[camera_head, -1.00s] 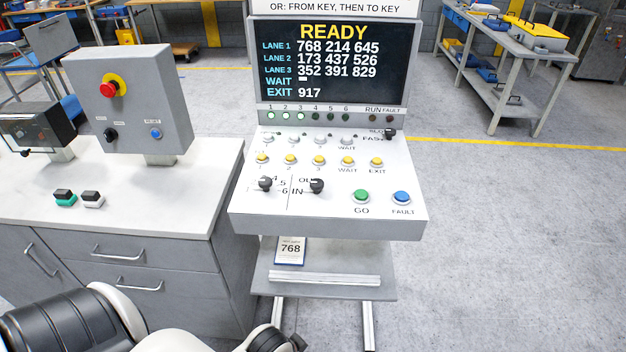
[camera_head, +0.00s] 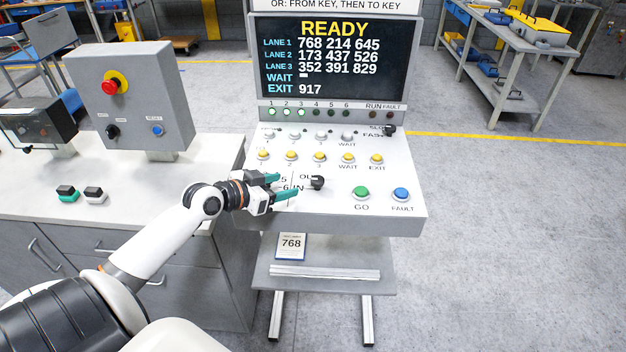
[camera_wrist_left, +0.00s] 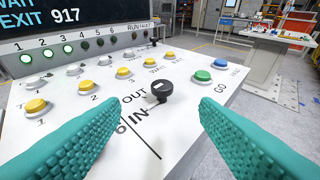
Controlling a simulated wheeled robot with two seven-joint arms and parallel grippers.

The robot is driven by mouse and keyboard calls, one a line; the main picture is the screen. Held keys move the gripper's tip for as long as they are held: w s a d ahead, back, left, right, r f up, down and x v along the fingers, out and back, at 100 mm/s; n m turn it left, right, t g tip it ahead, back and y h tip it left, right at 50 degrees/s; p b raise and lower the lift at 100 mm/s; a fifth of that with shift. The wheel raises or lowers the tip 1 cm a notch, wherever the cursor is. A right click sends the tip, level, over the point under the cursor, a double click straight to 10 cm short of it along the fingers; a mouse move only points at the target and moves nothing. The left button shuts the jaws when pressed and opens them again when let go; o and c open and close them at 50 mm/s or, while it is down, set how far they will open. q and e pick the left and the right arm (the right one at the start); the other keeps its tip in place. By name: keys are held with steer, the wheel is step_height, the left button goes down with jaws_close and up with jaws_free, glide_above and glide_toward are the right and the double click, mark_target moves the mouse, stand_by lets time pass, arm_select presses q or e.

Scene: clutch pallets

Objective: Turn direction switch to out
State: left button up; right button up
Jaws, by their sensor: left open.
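The direction switch (camera_head: 317,182) is a black knob on the sloped white panel, beside the OUT and IN labels. In the left wrist view the black knob (camera_wrist_left: 159,91) sits ahead, between the fingers and apart from them. A pale mark shows on its top, towards its left side. My left gripper (camera_head: 284,187) is open and empty, over the panel just left of the knob. Its green fingers (camera_wrist_left: 158,128) also frame the left wrist view. The gripper hides the other black knob at the panel's left. My right gripper is not in view.
The panel holds yellow buttons (camera_head: 319,157), a green GO button (camera_head: 361,193) and a blue FAULT button (camera_head: 400,194). The screen (camera_head: 332,58) above reads READY. A grey box with a red stop button (camera_head: 110,87) stands on the left bench.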

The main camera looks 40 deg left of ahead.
mark_target(315, 179)
arm_select(q)
steer(key=p+x, duration=0.2)
steer(key=x, duration=0.9)
steer(key=shift+w+d+f, duration=0.15)
steer(key=shift+d, duration=0.05)
